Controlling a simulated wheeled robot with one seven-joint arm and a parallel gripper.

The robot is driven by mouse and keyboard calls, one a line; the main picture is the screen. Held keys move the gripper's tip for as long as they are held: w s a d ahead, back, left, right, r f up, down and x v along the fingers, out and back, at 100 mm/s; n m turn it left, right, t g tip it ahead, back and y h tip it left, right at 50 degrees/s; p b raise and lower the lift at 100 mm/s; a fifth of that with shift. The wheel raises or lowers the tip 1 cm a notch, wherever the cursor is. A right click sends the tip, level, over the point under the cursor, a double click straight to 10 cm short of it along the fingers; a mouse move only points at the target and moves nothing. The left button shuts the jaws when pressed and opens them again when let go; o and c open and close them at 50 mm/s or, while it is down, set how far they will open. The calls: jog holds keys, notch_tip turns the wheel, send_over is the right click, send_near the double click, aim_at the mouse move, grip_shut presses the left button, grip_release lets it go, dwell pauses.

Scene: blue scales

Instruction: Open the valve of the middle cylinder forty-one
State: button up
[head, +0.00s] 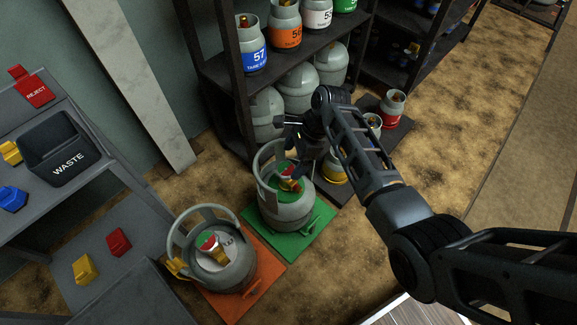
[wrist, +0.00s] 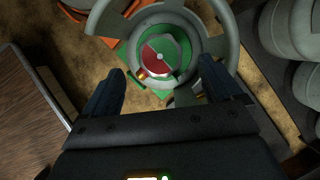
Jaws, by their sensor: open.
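A grey cylinder (head: 283,212) with a green top stands upright on a green mat (head: 292,251), between the cylinder on the orange mat and one partly hidden behind my arm. I cannot read a forty-one on it. My gripper (head: 300,135) is at the collar's upper right in the head view. In the wrist view my gripper (wrist: 162,72) is open, its fingers apart on either side of the knob, not visibly touching it.
A grey cylinder (head: 212,263) stands on an orange mat (head: 262,280) at front left. A yellow-banded cylinder (head: 334,172) and a red-banded one (head: 392,108) stand behind. A dark shelf (head: 232,95) of cylinders is close behind my gripper. A waste bin (head: 62,150) is left.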

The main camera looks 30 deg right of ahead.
aim_at(287, 168)
jog(key=shift+b+x, duration=0.65)
jog(key=shift+x, duration=1.35)
jog(key=shift+c, duration=0.2)
jog(key=c, duration=1)
